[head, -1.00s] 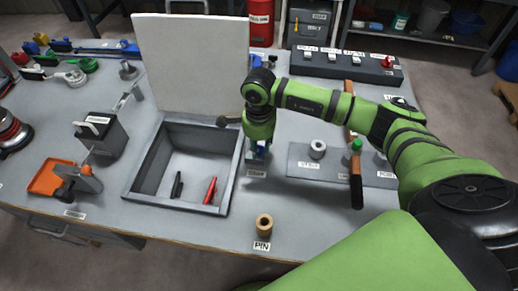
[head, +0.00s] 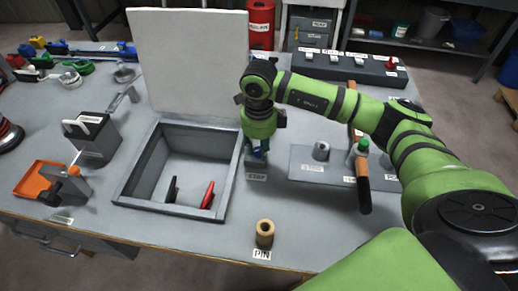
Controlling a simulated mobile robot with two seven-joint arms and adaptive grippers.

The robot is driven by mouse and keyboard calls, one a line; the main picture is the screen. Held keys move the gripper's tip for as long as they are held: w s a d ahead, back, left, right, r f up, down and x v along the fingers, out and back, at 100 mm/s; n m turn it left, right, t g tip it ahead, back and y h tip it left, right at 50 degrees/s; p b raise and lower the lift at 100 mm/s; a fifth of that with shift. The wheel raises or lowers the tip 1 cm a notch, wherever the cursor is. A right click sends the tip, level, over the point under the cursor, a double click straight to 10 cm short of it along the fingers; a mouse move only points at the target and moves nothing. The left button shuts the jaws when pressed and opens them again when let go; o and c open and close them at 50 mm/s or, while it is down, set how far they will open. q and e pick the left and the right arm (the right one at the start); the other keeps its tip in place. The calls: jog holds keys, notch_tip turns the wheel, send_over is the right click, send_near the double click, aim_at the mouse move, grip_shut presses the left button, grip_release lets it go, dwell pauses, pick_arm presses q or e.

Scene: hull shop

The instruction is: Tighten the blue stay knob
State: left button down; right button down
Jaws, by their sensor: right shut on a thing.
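The blue stay knob (head: 259,157) sits on a small grey block labelled STAY (head: 256,174), just right of the open box. Only a little of the knob's blue shows; the rest is hidden by my gripper. My right gripper (head: 257,148) points straight down from above and is shut on the knob. My left gripper is not in view.
The open box (head: 218,205) holds a black and a red item; its pale lid (head: 190,60) stands up behind. A PIN cylinder (head: 265,232) stands in front. A hammer-like tool (head: 363,190) lies at right on a grey plate (head: 300,168).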

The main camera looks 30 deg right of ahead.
aim_at(259, 150)
jog(key=m+b, duration=0.1)
jog(key=m, duration=0.4)
jog(key=shift+f, duration=0.1)
jog(key=shift+m, duration=0.4)
jog(key=c, duration=0.9)
grip_release()
jog(key=shift+c, duration=0.2)
jog(key=shift+r, duration=0.2)
notch_tip(259, 150, up, 12)
jog(key=shift+f, duration=0.15)
